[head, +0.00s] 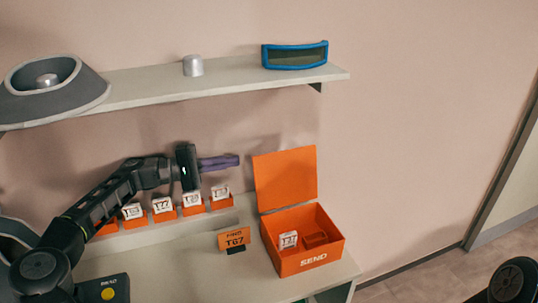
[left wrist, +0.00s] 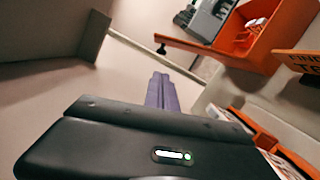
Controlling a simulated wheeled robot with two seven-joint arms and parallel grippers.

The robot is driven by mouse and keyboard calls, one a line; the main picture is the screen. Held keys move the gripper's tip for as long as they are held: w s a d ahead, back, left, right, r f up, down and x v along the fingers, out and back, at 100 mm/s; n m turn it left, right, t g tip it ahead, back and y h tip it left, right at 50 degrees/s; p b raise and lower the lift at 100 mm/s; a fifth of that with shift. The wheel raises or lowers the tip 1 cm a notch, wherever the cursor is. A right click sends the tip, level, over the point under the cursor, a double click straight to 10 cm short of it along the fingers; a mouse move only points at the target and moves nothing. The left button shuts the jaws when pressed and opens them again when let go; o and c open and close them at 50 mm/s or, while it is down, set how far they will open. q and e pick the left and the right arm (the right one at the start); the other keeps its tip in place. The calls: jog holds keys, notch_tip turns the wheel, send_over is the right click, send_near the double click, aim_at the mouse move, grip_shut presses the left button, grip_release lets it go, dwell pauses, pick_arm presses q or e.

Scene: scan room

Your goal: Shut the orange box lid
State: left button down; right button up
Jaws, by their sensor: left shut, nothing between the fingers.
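The orange box (head: 305,261), marked SEND, stands at the right end of the bench. Its lid (head: 286,178) is open and stands upright along the back edge. A white labelled block (head: 288,240) lies inside the box. My left gripper (head: 237,161) is shut and empty, its purple fingers pointing right, just left of the lid and apart from it. In the left wrist view the fingers (left wrist: 159,88) are together, and the box (left wrist: 255,35) shows at the upper right with the lid (left wrist: 190,44) nearly edge-on. My right gripper is not in view.
An orange sign (head: 234,239) reading T67 stands left of the box. Several white labelled blocks sit in orange holders along the wall, below my left arm. A shelf (head: 150,90) above holds a grey cone-shaped thing, a small cup and a blue-framed visor (head: 295,55).

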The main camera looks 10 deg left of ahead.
aim_at(266, 157)
pick_arm(q)
jog(key=p+x, duration=0.3)
jog(key=x, duration=0.6)
jog(key=shift+d+r, duration=0.1)
jog(key=shift+w+d, duration=0.2)
jog(key=shift+d, duration=0.2)
jog(key=shift+s, duration=0.1)
